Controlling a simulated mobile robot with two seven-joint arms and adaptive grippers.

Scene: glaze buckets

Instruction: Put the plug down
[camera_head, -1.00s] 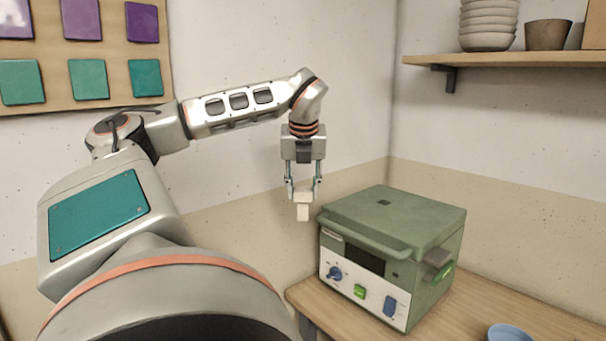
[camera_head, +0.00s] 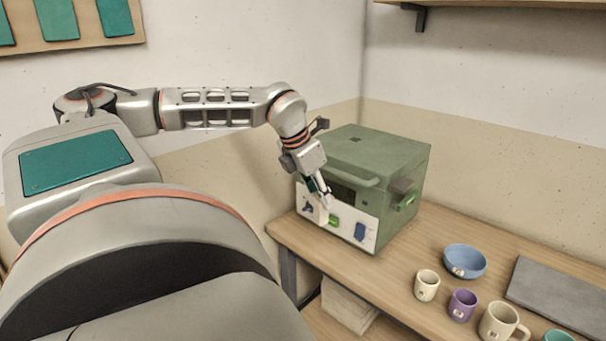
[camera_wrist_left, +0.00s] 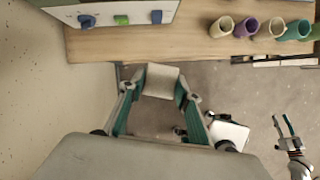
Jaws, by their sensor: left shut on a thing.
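The plug is a small cream block (camera_wrist_left: 160,82), held between the teal fingers of my left gripper (camera_wrist_left: 158,88) in the left wrist view. In the head view my left gripper (camera_head: 322,199) is tilted down in front of the green kiln's front panel, with the pale plug (camera_head: 323,215) at its fingertips. In the wrist view the plug appears just off the table's front edge, against the floor. Its height above the table is hard to tell. My right gripper (camera_wrist_left: 284,128) shows at the lower right of the wrist view, open and empty.
The green kiln (camera_head: 385,147) stands on the wooden table (camera_head: 395,262). To its right are a blue bowl (camera_head: 464,260), a cream cup (camera_head: 426,285), a purple cup (camera_head: 463,305), a cream mug (camera_head: 498,322) and a grey slab (camera_head: 560,290). Bare tabletop lies between kiln and cups.

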